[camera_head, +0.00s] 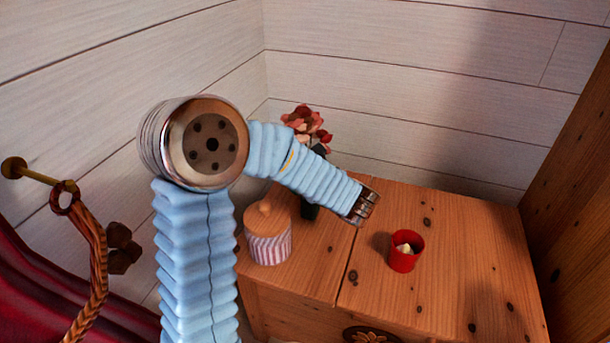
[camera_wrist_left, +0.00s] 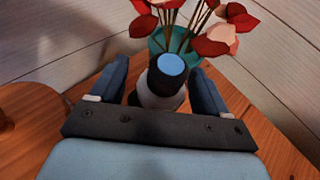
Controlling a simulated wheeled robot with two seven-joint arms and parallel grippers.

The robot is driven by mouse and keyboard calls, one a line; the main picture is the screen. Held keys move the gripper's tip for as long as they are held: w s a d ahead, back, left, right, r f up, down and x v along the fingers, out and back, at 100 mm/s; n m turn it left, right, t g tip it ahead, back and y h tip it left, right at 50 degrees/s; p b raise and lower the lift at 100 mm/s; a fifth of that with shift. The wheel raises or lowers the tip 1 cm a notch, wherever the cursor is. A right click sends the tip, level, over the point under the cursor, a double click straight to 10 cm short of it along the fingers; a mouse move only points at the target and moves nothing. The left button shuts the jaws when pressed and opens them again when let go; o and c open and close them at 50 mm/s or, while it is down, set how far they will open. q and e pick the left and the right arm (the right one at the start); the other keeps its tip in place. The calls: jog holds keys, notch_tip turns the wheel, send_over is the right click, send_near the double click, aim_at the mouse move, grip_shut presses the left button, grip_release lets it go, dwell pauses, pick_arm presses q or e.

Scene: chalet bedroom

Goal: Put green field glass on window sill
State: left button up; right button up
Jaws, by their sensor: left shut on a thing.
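In the left wrist view, my left gripper (camera_wrist_left: 165,90) is shut on an upright object with a round blue top, a dark collar and a pale grey body. It is in the field glass's place (camera_wrist_left: 163,92), though no green shows on it. In the head view my blue-sleeved arm crosses in front of the chest. My right gripper is in neither view. No window sill shows.
A teal vase (camera_wrist_left: 178,38) with red flowers (camera_head: 308,126) stands just beyond the held thing. On the wooden chest (camera_head: 450,262) are a striped jar (camera_head: 268,248) with a wooden lid and a red cup (camera_head: 405,258). Plank walls close the corner. The chest's right part is clear.

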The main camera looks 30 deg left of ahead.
pick_arm(q)
jog(key=x, duration=0.2)
jog(key=shift+w+a+f, duration=0.1)
jog(key=shift+a+f, duration=0.1)
jog(key=shift+f, duration=0.2)
jog(key=shift+f+b, duration=0.2)
jog(key=shift+b, duration=0.15)
jog(key=o, duration=1.7)
jog(key=shift+r, duration=0.1)
jog(key=shift+r, duration=0.1)
